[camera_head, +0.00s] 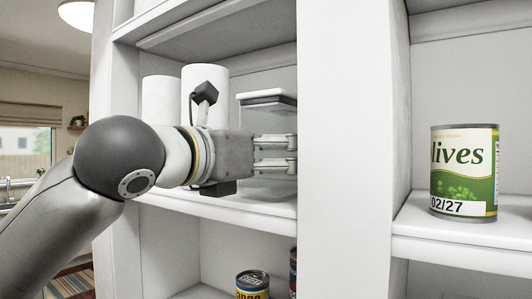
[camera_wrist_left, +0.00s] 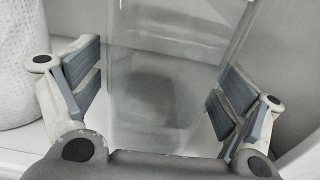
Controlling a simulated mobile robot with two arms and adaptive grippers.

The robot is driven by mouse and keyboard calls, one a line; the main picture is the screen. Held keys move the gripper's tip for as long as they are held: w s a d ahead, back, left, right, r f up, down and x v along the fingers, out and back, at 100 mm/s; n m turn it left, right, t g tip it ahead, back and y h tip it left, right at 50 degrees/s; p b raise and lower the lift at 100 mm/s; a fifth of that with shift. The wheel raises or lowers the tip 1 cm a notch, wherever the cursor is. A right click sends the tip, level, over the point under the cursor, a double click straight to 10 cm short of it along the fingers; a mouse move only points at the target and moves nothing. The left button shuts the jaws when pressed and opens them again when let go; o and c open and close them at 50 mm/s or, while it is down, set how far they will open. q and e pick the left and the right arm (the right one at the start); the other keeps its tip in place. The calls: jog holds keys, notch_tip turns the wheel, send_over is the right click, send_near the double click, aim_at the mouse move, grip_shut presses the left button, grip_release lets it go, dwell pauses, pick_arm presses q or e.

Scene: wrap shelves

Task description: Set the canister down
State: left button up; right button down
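The canister is a clear, boxy container with a grey lid (camera_head: 267,98). It appears to stand upright on the middle shelf of the white unit, partly hidden behind my left gripper (camera_head: 277,155). In the left wrist view, the clear wall of the canister (camera_wrist_left: 160,85) fills the middle. The two fingers of my left gripper (camera_wrist_left: 157,88) are spread on either side of it. A gap shows between the left finger and the wall; I cannot tell whether the right finger touches it. My right gripper is not in view.
Two white rolls (camera_head: 158,100) stand left of the canister, behind my arm. A white upright panel (camera_head: 346,150) is close on its right. A green olives can (camera_head: 463,175) stands in the right bay. A yellow-labelled can (camera_head: 252,284) is below.

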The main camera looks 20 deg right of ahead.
pick_arm(q)
jog(key=shift+r, duration=0.1)
jog(key=b+v, duration=0.4)
jog(key=v, duration=0.8)
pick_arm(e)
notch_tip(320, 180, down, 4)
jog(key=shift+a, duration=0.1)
